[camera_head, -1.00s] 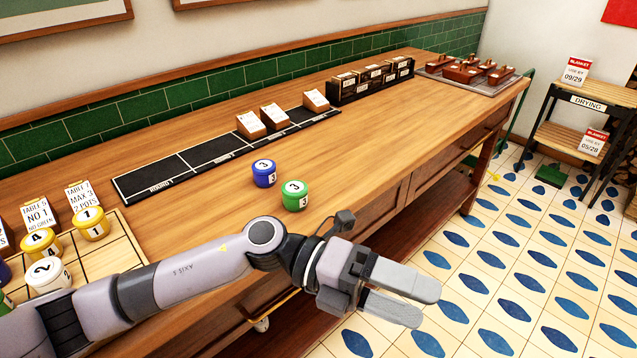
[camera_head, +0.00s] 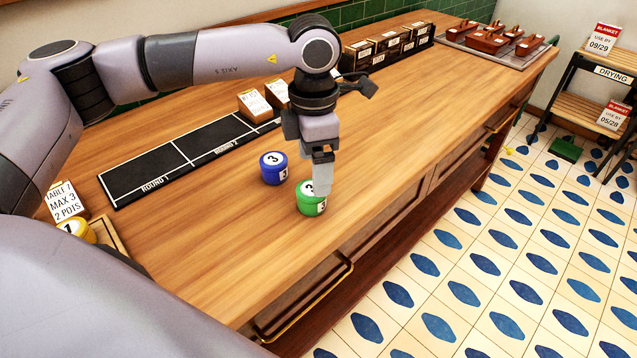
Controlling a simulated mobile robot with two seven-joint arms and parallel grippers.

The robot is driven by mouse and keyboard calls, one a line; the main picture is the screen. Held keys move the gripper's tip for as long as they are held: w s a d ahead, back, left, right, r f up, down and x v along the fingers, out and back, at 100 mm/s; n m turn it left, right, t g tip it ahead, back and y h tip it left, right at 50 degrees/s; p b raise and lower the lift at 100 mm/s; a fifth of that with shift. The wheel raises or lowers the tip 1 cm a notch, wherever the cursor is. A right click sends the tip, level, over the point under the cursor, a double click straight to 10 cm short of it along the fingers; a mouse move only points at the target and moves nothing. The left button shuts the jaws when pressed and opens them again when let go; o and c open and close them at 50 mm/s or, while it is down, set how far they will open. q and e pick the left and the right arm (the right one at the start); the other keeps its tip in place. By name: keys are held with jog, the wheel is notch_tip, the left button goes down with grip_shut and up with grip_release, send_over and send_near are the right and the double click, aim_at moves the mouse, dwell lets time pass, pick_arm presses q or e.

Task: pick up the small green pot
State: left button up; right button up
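The small green pot (camera_head: 309,208) with a white top marked 3 stands on the wooden counter near its front edge. My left gripper (camera_head: 320,187) points down directly over it. One finger shows at the pot's top, covering part of the lid; the other finger is hidden, so I cannot tell whether the fingers grip it. The pot appears upright and on the counter. My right gripper is not in view.
A blue pot (camera_head: 273,168) marked 3 stands close by, left of the green pot. A yellow pot (camera_head: 77,231) and a card (camera_head: 66,200) are at the left. The counter (camera_head: 420,120) to the right is clear.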

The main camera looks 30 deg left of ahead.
aim_at(309, 189)
pick_arm(q)
jog(key=shift+w+a+f, duration=0.1)
jog(key=shift+w, duration=0.05)
jog(key=f, duration=0.2)
jog(key=f+p, duration=0.1)
jog(key=f, duration=0.1)
jog(key=s+f, duration=0.1)
jog(key=f, duration=0.1)
jog(key=shift+a+p, duration=0.3)
jog(key=shift+p, duration=0.05)
jog(key=shift+f, duration=0.4)
jog(key=shift+w, duration=0.1)
jog(key=c, duration=1.2)
jog(key=shift+o, duration=0.2)
jog(key=shift+r, duration=0.1)
